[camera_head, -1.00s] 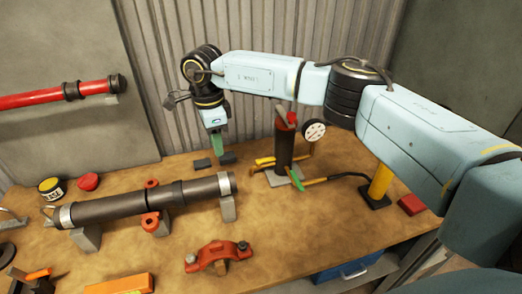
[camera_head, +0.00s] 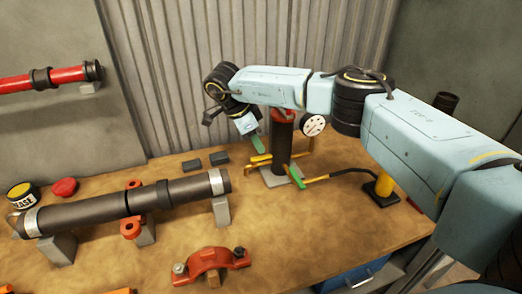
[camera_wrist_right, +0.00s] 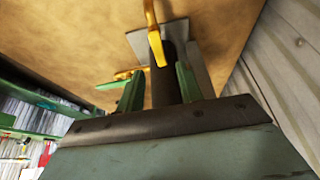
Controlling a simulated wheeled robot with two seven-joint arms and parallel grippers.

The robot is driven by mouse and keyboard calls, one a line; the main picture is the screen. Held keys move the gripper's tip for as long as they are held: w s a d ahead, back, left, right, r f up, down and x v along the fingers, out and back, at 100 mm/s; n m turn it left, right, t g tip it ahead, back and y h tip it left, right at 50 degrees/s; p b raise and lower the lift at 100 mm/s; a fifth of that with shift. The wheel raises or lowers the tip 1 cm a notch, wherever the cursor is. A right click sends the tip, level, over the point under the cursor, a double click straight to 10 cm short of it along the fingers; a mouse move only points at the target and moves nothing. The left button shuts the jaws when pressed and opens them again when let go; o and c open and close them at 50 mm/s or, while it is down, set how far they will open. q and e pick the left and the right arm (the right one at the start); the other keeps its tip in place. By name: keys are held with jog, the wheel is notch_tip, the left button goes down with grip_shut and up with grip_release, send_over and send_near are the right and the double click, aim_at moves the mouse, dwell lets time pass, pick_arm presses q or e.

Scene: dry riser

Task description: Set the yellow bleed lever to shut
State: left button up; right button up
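My right gripper (camera_head: 259,144) has green fingers and hangs just left of the upright dark riser pipe (camera_head: 282,146), above a yellow lever (camera_head: 260,161) that sticks out left near the pipe's foot. In the right wrist view the gripper (camera_wrist_right: 158,92) is open, its two fingers apart. A yellow bar (camera_wrist_right: 153,35) shows beyond and partly between them, with the dark pipe behind. I cannot tell whether either finger touches the bar, or which yellow bar there is the bleed lever. My left gripper is out of view.
A white gauge (camera_head: 314,125) sits right of the riser, partly behind my arm. A long yellow and black bar (camera_head: 325,177) with a green end lies low to the right. A horizontal dark pipe (camera_head: 95,209) on blocks fills the left. An orange clamp (camera_head: 211,263) lies in front.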

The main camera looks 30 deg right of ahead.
aim_at(265, 156)
jog(key=shift+x, duration=2.2)
jog(key=shift+c, duration=0.2)
grip_shut()
